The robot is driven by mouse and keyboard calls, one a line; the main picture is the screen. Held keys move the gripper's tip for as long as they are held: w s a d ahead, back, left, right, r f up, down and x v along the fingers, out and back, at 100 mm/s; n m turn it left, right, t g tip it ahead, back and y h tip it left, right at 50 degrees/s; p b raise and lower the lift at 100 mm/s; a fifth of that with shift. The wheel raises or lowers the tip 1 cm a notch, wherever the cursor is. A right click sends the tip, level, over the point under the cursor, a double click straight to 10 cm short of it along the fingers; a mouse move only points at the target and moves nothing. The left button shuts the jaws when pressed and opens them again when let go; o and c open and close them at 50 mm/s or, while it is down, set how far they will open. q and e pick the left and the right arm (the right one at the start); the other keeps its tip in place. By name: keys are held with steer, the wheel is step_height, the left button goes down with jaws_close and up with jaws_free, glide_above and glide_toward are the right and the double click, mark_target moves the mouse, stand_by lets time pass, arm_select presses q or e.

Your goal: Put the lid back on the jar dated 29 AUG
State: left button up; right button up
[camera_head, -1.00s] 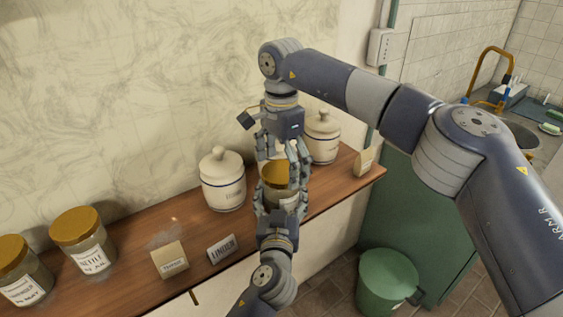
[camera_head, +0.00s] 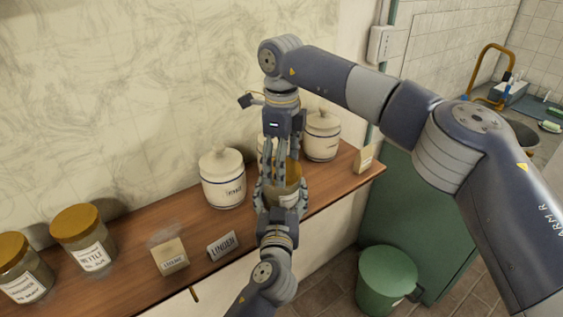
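A glass jar (camera_head: 285,201) with a pale label stands upright near the shelf's front edge. Its label's date cannot be read. A golden-brown lid (camera_head: 293,172) shows at the jar's top, partly behind my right gripper's fingers; whether it is seated cannot be told. My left gripper (camera_head: 281,190) comes from the front, with fingers closed around both sides of the jar. My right gripper (camera_head: 280,180) points down from above, its fingers in front of and beside the lid. Its grip on the lid is hidden.
The wooden shelf (camera_head: 130,245) holds two lidded jars (camera_head: 88,240) (camera_head: 22,270) at left, a LINDEN card (camera_head: 222,246), a tan packet (camera_head: 170,256) and white pots (camera_head: 222,178) (camera_head: 322,136) behind. Another packet (camera_head: 364,158) stands at right. A green bin (camera_head: 387,280) is on the floor.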

steer(key=m, duration=0.5)
steer(key=shift+f+m, duration=0.1)
steer(key=shift+m, duration=0.3)
steer(key=m, duration=0.4)
steer(key=shift+m, duration=0.3)
steer(key=o, duration=1.2)
steer(key=shift+c, duration=0.2)
steer(key=shift+r, duration=2.35)
steer(key=shift+c, duration=0.4)
